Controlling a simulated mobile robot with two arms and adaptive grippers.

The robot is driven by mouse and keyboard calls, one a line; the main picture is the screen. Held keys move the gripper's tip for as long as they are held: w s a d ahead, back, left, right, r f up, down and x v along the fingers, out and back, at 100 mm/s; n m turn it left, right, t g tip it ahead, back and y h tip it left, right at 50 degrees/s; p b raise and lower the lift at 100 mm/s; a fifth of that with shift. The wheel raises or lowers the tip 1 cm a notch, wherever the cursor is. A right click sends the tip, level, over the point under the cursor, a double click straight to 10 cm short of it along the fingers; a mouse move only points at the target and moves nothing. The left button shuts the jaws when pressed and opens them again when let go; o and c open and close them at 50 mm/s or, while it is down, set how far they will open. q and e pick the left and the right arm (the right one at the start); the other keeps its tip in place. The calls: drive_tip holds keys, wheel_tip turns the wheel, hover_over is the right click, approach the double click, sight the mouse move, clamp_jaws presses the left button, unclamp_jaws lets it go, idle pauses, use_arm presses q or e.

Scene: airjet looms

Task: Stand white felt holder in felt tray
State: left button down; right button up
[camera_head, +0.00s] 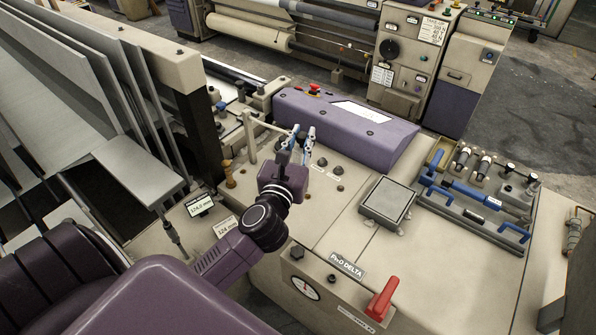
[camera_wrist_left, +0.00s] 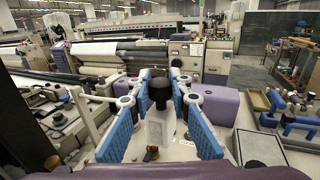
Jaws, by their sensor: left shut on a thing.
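My left gripper (camera_head: 297,137) is above the beige machine top, in front of the purple housing. A grey tray (camera_head: 455,215) lies at the right of the machine top, well apart from the gripper. My right gripper is not in view.
A square grey pad box (camera_head: 388,202) lies between the gripper and the tray. The purple housing (camera_head: 345,120) rises behind. A red lever (camera_head: 382,298) stands at the front edge. Grey panels (camera_head: 140,170) are at the left. The beige top around the pad is mostly clear.

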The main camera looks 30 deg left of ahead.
sight(300, 155)
use_arm(q)
drive_tip(key=shift+w+a+r, duration=0.4)
drive_tip(key=shift+w+a, duration=0.2)
drive_tip(key=shift+w, duration=0.15)
drive_tip(key=shift+w+a+f, duration=0.1)
drive_tip(key=shift+a+f, duration=0.05)
drive_tip(key=shift+f, duration=0.75)
wheel_tip(300, 155, down, 7)
drive_tip(key=shift+r+b, duration=0.1)
drive_tip(key=shift+b, duration=1.1)
wheel_tip(300, 155, down, 10)
drive_tip(key=b, duration=0.4)
drive_tip(key=shift+b, duration=0.35)
drive_tip(key=shift+f, duration=0.45)
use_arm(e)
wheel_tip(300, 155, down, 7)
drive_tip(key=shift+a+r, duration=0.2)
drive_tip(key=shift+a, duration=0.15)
use_arm(q)
drive_tip(key=shift+f, duration=0.1)
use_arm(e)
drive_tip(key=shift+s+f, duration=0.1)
